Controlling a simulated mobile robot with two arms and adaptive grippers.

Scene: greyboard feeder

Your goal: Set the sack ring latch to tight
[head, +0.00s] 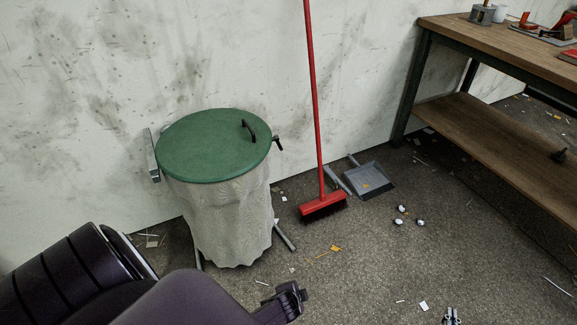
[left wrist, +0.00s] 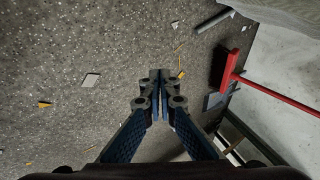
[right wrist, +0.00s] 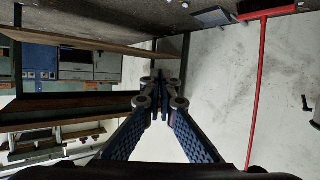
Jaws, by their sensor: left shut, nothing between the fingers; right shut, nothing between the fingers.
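The sack stand has a round green lid (head: 205,143) with a black handle (head: 249,130) on top. A pale sack (head: 228,215) hangs beneath it. A small black lever (head: 278,142), which looks like the ring latch, sticks out at the rim's right side; its setting cannot be read. My left gripper (head: 297,295) is in front of the stand, low and apart from it; its fingers meet empty in the left wrist view (left wrist: 160,82). My right gripper (head: 450,317) shows at the bottom edge, well right of the stand; its fingers are shut and empty in the right wrist view (right wrist: 160,82).
A red broom (head: 322,203) leans on the wall right of the stand, near a grey dustpan (head: 367,181). A wooden workbench (head: 505,45) stands at the right. Several small white-and-dark items (head: 400,209) and scraps lie on the floor. Stand feet (head: 284,236) reach out.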

